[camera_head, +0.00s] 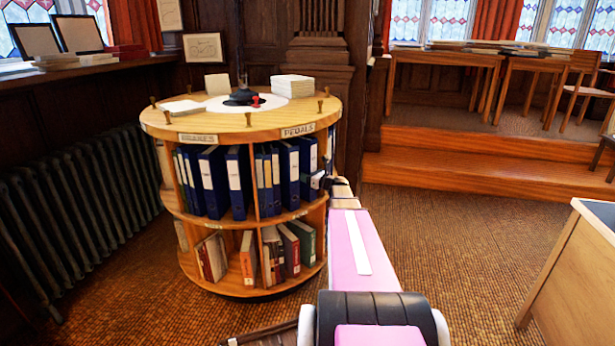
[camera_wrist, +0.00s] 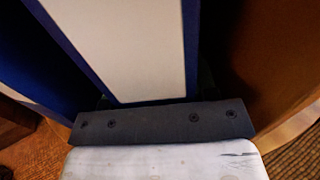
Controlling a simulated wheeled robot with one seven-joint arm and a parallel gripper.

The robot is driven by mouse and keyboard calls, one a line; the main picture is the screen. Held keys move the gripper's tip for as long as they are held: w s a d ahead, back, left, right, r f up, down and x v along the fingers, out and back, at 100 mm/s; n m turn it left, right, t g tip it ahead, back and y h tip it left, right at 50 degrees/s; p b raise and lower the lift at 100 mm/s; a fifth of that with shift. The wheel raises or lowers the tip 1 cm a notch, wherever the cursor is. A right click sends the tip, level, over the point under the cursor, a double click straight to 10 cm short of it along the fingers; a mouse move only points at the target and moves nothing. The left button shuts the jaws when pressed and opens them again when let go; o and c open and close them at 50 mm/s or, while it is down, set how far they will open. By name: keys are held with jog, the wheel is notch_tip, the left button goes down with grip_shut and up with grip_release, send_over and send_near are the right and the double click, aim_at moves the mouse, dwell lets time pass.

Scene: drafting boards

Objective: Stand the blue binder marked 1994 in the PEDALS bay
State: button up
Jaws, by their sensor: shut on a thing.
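The round wooden shelf unit (camera_head: 160,125) has a PEDALS label (camera_head: 297,130) on its top rim, over a bay with blue binders (camera_head: 289,172). My gripper (camera_head: 323,183) is at the right side of this bay, partly hidden by my arm. In the wrist view my gripper (camera_wrist: 160,122) is shut on a blue binder (camera_wrist: 135,45) with a white spine label, upright and very close. The binder's lower end is hidden behind the dark gripper bar. The mark 1994 cannot be read in either view.
A BRAKES bay with blue binders (camera_head: 212,182) is to the left. White paper stacks (camera_head: 292,86) and a dark cap lie on top. A radiator (camera_head: 85,200) stands left. Carpet is clear to the right, before a desk (camera_head: 575,265).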

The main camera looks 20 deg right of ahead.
jog(key=shift+f, duration=0.1)
jog(key=o, duration=1.3)
